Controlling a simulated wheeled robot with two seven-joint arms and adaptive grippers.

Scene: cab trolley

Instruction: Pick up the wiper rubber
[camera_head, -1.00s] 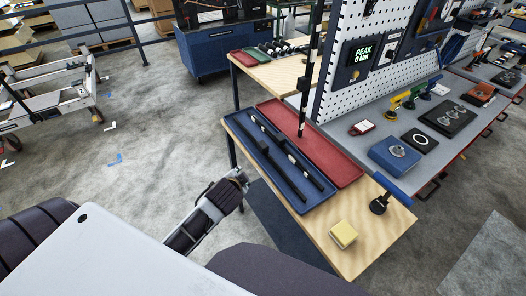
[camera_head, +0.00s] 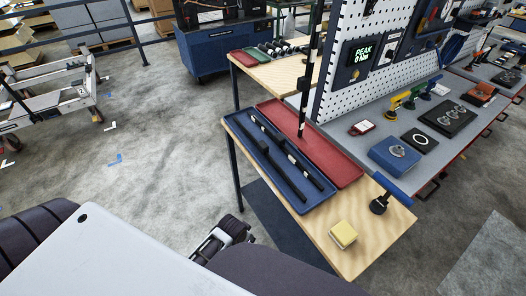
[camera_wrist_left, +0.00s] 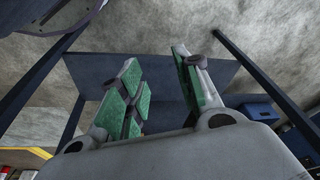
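Long thin black strips (camera_head: 276,168) lie lengthwise in the blue tray (camera_head: 252,165) on the wooden table. One looks plain black; the one beside it has pale bands (camera_head: 292,159). I cannot tell for sure which is the wiper rubber. My left gripper (camera_wrist_left: 157,63) is open in the left wrist view, its green-padded fingers apart with nothing between them. In the head view, the dark end of my left arm (camera_head: 230,228) is low, left of the table and clear of the tray. My right gripper is not in view.
A red tray (camera_head: 345,171) lies beside the blue one, with a black-and-white banded upright (camera_head: 302,110) at it. A pegboard (camera_head: 340,98) stands behind.

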